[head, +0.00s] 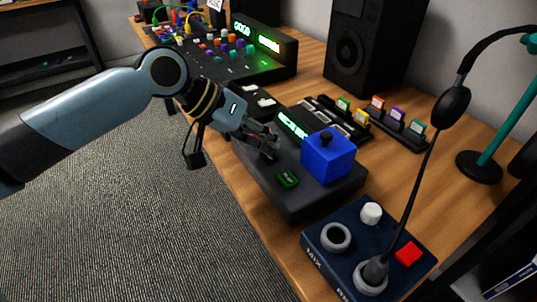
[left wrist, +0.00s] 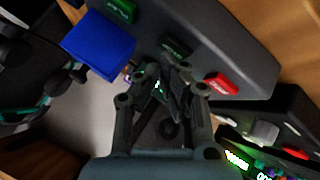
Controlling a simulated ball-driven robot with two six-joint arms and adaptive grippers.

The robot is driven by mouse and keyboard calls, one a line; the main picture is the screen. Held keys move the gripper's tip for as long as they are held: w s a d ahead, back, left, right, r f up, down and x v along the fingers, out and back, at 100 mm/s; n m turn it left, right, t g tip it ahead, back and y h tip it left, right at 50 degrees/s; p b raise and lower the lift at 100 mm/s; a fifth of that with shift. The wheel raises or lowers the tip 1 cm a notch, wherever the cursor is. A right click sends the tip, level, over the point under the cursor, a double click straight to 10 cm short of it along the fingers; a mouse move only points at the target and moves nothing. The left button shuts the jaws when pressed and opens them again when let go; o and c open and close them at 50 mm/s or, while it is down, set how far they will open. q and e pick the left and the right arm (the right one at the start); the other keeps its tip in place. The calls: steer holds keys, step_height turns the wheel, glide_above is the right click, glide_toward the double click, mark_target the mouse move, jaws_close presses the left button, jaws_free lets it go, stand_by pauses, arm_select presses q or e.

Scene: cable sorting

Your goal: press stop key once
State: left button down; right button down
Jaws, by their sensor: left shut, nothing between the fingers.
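A dark grey recorder-like unit (head: 300,207) with a green lit display (head: 292,124) lies on the desk. It has a green key (head: 288,180), also seen in the left wrist view (left wrist: 122,10). That view also shows a black key (left wrist: 177,46) and a red key (left wrist: 221,83) in a row with it. The key labels are too small to read, so I cannot tell which is stop. My left gripper (head: 271,147) is shut and empty over the unit, its tips (left wrist: 172,85) near the black key. Contact cannot be told. My right gripper is not in view.
A blue block (head: 328,158) with a black knob stands on the unit, beside the gripper. A navy control box (head: 345,250) with a red button (head: 408,253) and gooseneck microphone (head: 425,150) is in front. A mixer (head: 240,65) and speaker (head: 375,40) stand behind.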

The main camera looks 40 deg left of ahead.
arm_select(q)
steer(key=shift+f, duration=0.25)
stand_by(0.5)
steer(key=shift+r+p, duration=0.8)
steer(key=shift+p, duration=0.1)
step_height(320, 180, up, 5)
steer(key=p, duration=0.5)
steer(key=shift+r, duration=0.1)
stand_by(0.4)
